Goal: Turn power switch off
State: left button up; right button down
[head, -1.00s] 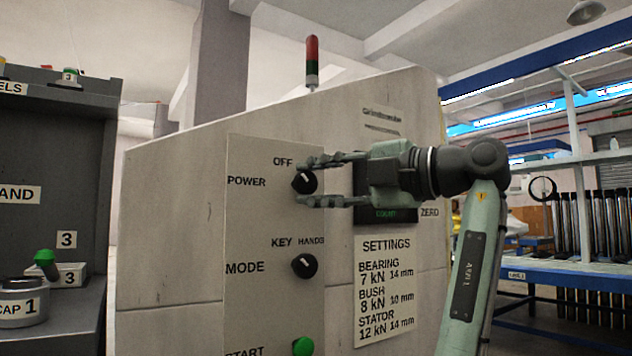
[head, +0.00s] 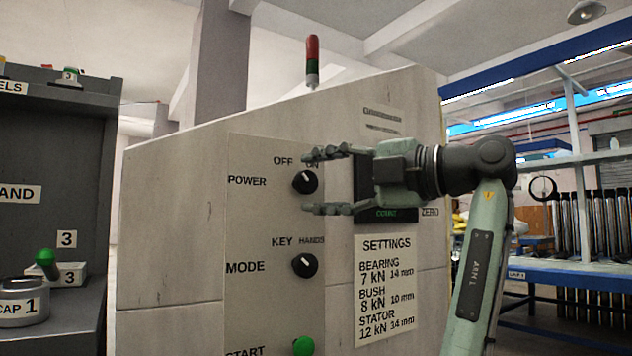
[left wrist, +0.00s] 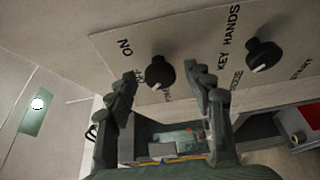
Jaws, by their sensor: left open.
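The round black power knob (head: 305,183) sits on the grey control panel (head: 245,215), below the OFF and ON labels and right of POWER. Its white mark appears to point up and left, toward OFF. My left gripper (head: 312,182) comes from the right, open, one finger above the knob's level and one below. In the left wrist view the knob (left wrist: 160,72) shows beyond and between the open fingers (left wrist: 163,82), with clear space at both sides. The upper finger partly covers the ON label in the head view. My right gripper is not in view.
The black mode knob (head: 304,265) is below, its mark toward KEY, and a green start button (head: 303,346) is lower. A settings sheet (head: 385,290) and a dark display (head: 398,214) are to the right. A signal lamp (head: 312,62) stands on top.

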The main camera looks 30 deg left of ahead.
pick_arm(q)
jog(key=d, duration=1.1)
jog(key=shift+d, duration=0.15)
